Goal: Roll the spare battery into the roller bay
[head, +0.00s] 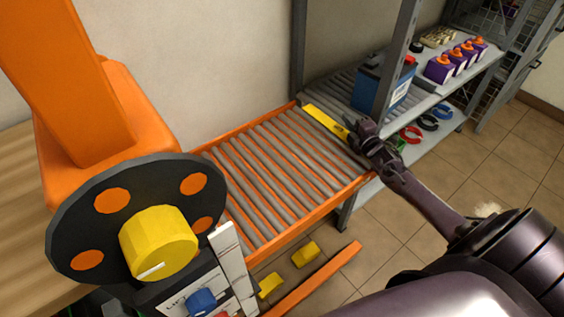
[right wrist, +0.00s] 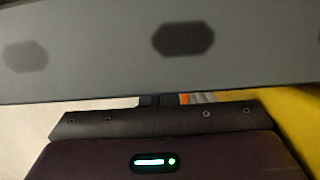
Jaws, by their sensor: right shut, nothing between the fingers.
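A blue battery (head: 367,87) with a dark top stands upright on the grey rollers of the shelf bay (head: 342,91), partly hidden by the shelf post. The orange-framed roller table (head: 257,167) in front of the bay is empty. A yellow strip (head: 325,122) lies across the joint between table and bay. My right gripper (head: 361,130) is shut and empty, at the right end of the yellow strip and close to the post. The right wrist view shows the slotted grey post (right wrist: 110,45) right ahead, with yellow (right wrist: 295,115) at the right. My left gripper is not in view.
An orange lift (head: 110,120) with a black wheel and yellow knob (head: 158,243) stands at left. Purple batteries (head: 455,62) sit on the shelf at right, with coiled cables (head: 411,134) below. Yellow blocks (head: 305,254) and an orange bar (head: 320,280) are at floor level. Tiled floor is free at right.

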